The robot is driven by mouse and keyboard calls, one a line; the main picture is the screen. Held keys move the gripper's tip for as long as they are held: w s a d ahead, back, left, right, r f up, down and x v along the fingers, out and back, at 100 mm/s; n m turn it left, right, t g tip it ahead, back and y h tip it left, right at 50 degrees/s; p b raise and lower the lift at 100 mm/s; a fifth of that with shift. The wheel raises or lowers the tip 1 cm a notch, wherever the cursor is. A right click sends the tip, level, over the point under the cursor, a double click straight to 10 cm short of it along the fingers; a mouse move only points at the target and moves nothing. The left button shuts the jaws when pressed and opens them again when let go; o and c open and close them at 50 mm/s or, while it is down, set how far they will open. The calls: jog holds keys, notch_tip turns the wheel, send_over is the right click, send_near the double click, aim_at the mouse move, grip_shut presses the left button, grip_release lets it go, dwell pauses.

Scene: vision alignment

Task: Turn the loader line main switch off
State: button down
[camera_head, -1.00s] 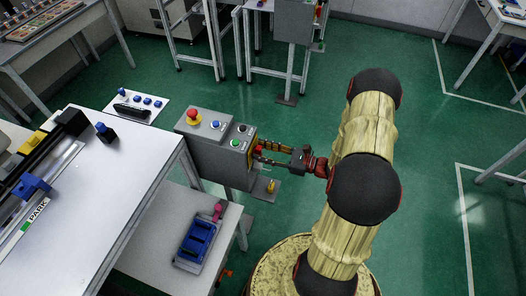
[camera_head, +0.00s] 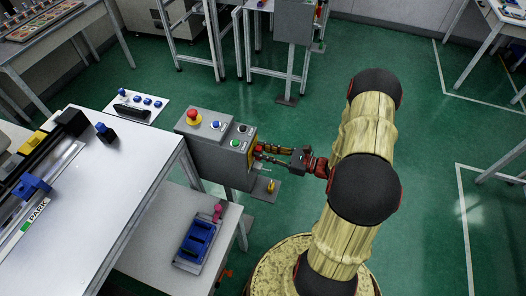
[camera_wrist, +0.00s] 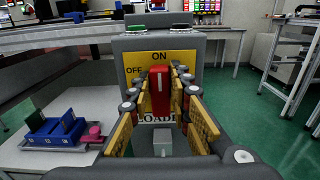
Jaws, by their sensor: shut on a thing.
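The main switch has a red handle (camera_wrist: 159,92) on a yellow plate (camera_wrist: 186,57) in the wrist view. The handle stands upright below the word ON, with OFF to its upper left. My gripper (camera_wrist: 161,85) has one finger on each side of the handle and is shut on it.
The box top carries a red emergency button (camera_head: 193,117) and several small buttons. A small yellow part (camera_head: 271,186) stands on a grey ledge below my gripper. A blue tray (camera_head: 197,241) lies on the lower table at left. Green floor to the right is open.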

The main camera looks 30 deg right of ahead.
jog(key=n+b, duration=0.1)
jog(key=n, duration=0.2)
jog(key=n+b, duration=0.2)
jog(key=n, duration=0.1)
jog(key=a+f+n+b, duration=0.1)
jog(key=n, duration=0.2)
jog(key=shift+s, duration=0.4)
jog(key=n+b, duration=0.1)
jog(key=n, duration=0.1)
jog(key=n+b, duration=0.3)
jog(key=shift+s+a+f+n, duration=0.1)
jog(key=shift+a+f+n, duration=0.1)
jog(key=shift+f+n, duration=0.15)
jog(key=shift+f+n+b, duration=0.15)
jog(key=shift+n+b, duration=1.35)
jog(key=shift+n, duration=0.15)
jog(key=c, duration=1.6)
grip_release()
jog(key=shift+c, duration=0.2)
jog(key=shift+s, duration=0.1)
